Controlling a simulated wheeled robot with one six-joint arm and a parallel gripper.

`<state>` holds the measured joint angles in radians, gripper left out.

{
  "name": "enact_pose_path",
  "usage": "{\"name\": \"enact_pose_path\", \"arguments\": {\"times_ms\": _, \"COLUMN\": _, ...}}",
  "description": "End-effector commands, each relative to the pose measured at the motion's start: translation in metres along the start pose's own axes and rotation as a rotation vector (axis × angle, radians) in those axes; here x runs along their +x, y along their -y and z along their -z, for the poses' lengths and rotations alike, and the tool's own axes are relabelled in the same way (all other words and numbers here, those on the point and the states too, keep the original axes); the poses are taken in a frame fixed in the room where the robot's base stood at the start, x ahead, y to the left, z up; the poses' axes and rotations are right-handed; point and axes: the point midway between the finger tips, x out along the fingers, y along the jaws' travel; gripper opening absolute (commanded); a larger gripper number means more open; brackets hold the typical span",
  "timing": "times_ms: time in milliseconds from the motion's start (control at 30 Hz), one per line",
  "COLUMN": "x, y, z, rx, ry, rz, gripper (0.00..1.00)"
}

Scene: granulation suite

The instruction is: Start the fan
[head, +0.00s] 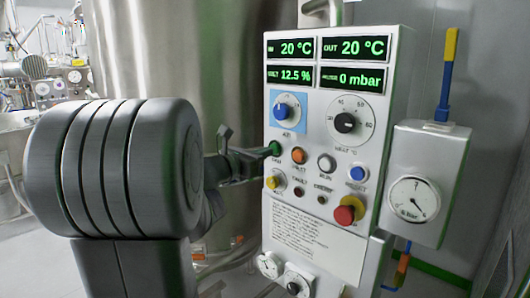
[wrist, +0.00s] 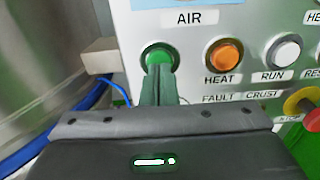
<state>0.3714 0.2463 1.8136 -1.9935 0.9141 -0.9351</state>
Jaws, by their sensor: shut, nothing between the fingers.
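The control panel (head: 318,190) is a pale upright box with buttons, knobs and green displays. A green button (head: 276,147) sits at the left of its button row, with a small label below that looks like FAN. In the wrist view the green button (wrist: 159,54) is under the AIR label, its lower part hidden by my fingers. My gripper (head: 267,154) is shut and empty, its fingertips right at the green button. I cannot tell whether they touch it or whether it is pressed in. The displays read 20 °C, 20 °C, 12.5 % and 0 mbar.
An orange HEAT button (wrist: 223,54) and a white RUN button (wrist: 284,52) are close to the right. A red stop knob (head: 349,210) on yellow is lower right. A pressure gauge (head: 413,199) hangs beside the panel. A large steel vessel (head: 165,60) stands behind.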

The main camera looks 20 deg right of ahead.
Motion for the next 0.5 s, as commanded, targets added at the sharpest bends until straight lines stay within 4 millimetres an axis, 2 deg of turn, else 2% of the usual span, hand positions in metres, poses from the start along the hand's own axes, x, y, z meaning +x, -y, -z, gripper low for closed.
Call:
{"name": "enact_pose_path", "arguments": {"times_ms": 133, "x": 0.0090, "y": 0.0001, "z": -0.0002, "rx": -0.001, "ry": 0.000, "rz": 0.000, "gripper": 0.00}}
{"name": "enact_pose_path", "arguments": {"times_ms": 500, "x": 0.0109, "y": 0.0000, "z": 0.0005, "rx": -0.001, "ry": 0.000, "rz": 0.000, "gripper": 0.00}}
